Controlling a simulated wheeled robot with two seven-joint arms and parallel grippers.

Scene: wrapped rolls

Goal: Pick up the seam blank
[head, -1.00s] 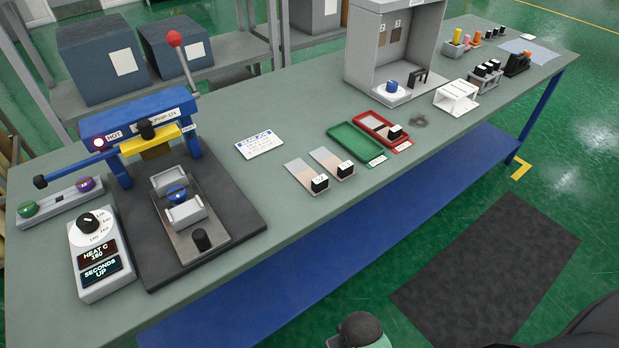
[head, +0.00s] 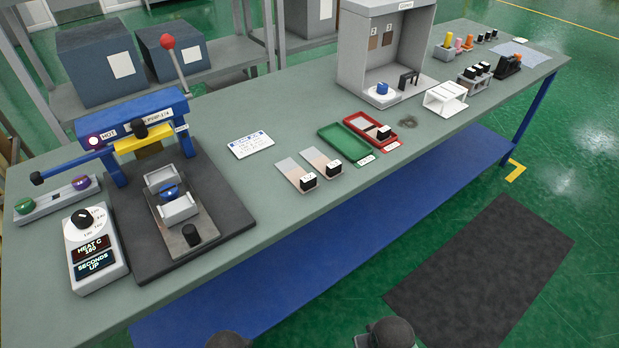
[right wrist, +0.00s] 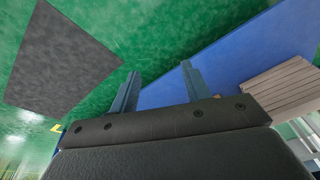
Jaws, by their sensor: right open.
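Two flat pale strips with black end blocks lie side by side on the bench, the left strip (head: 287,168) and the right strip (head: 315,157). They look like seam blanks, but I cannot tell which one is meant. Another black-ended piece (head: 383,132) lies in the red tray (head: 359,119). My right gripper (right wrist: 160,69) is open and empty in the right wrist view, with the green floor and blue lower shelf beyond its fingers. It is away from the strips. My left gripper is not in view.
A heat press (head: 140,112) with a raised red-knobbed lever stands at the bench's left, beside a control box (head: 93,262). A green tray (head: 350,143), a grey booth (head: 365,45) and a white rack (head: 445,98) stand farther right. The bench front near the strips is clear.

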